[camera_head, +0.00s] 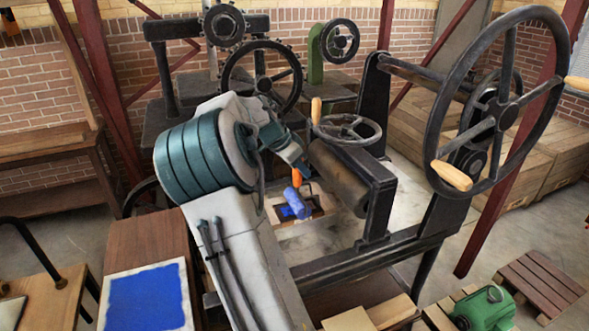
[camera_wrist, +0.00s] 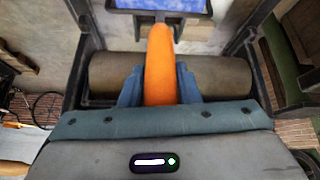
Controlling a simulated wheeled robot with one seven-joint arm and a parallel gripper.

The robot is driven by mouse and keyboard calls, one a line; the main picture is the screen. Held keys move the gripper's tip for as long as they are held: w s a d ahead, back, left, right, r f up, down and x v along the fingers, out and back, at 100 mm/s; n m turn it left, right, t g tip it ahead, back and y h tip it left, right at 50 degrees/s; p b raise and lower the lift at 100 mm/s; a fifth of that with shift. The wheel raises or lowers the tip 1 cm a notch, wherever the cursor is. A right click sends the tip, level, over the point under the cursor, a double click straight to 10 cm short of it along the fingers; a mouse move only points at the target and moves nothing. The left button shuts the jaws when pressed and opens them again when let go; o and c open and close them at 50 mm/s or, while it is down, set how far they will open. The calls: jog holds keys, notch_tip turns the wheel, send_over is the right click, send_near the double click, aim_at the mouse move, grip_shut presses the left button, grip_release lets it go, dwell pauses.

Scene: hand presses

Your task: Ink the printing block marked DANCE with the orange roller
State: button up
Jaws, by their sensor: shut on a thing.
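My gripper (camera_head: 290,160) is shut on the orange handle (camera_head: 296,177) of the roller; in the wrist view the handle (camera_wrist: 160,70) stands between the two fingers. The roller's cylinder (camera_head: 297,204) is blue and hangs low over the press bed, at a small framed block (camera_head: 318,200). Blue shows on the block's surface beside the cylinder. I cannot tell whether the cylinder touches it. No lettering is legible, so the mark DANCE cannot be read. In the wrist view the cylinder's blue (camera_wrist: 160,4) is cut off at the top edge.
A white slab with a blue ink patch (camera_head: 148,300) lies on a wooden table at lower left. The press's large handwheel (camera_head: 508,110) and heavy roller (camera_head: 338,178) stand close right of my gripper. A green motor (camera_head: 485,308) and a pallet (camera_head: 540,285) are at lower right.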

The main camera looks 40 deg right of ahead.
jog(key=shift+s+d, duration=0.7)
jog(key=shift+d, duration=1.95)
jog(key=w+a+b, duration=0.1)
jog(key=w+a, duration=0.1)
jog(key=a, duration=0.8)
jog(key=shift+w, duration=0.3)
notch_tip(320, 180, up, 5)
jog(key=p, duration=0.2)
jog(key=shift+p, duration=0.4)
